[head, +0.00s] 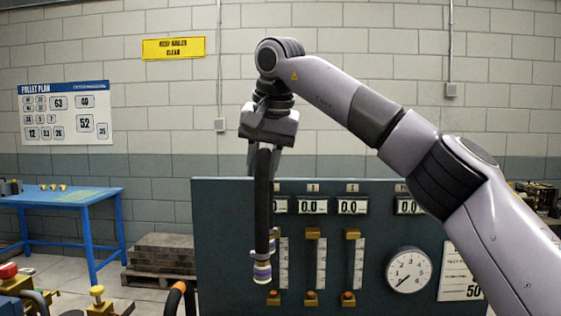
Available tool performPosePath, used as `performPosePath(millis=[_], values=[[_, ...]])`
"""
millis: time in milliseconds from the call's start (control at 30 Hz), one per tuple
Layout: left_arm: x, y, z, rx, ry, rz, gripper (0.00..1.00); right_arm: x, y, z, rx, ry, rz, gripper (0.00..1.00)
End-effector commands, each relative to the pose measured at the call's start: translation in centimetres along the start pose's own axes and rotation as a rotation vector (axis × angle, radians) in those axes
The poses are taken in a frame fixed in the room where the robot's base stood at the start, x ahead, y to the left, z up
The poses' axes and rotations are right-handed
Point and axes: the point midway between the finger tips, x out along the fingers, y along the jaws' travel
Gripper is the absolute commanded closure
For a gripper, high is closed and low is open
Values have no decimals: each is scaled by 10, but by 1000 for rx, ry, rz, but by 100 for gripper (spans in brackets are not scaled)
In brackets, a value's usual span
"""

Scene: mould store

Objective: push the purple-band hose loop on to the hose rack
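The purple-band hose loop (263,205) is black and hangs straight down, seen nearly edge-on. Its pale end fittings with a purple band show at the bottom. My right gripper (264,152) is shut on the top of the loop and holds it up in front of the dark panel. My arm comes in from the right. I cannot make out the hose rack in this view. My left gripper is not in view.
A dark green panel (220,240) with counters, sliders and a dial gauge (408,270) stands behind the hose. A blue table (60,196) and stacked slabs on a pallet (160,255) are at left. Yellow-knobbed equipment (97,291) and an orange-and-black curved part (175,292) show low left.

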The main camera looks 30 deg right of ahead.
Motion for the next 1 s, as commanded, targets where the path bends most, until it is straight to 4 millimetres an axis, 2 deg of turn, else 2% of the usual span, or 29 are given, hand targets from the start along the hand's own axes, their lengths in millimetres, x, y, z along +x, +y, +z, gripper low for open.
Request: performPosePath(millis=[300,400,1000], values=[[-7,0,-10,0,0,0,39,6,-35,2,2,2,1,100],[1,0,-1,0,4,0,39,22,-29,8,5,1,1,100],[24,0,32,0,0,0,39,82,-16,32,4,2,0,100]])
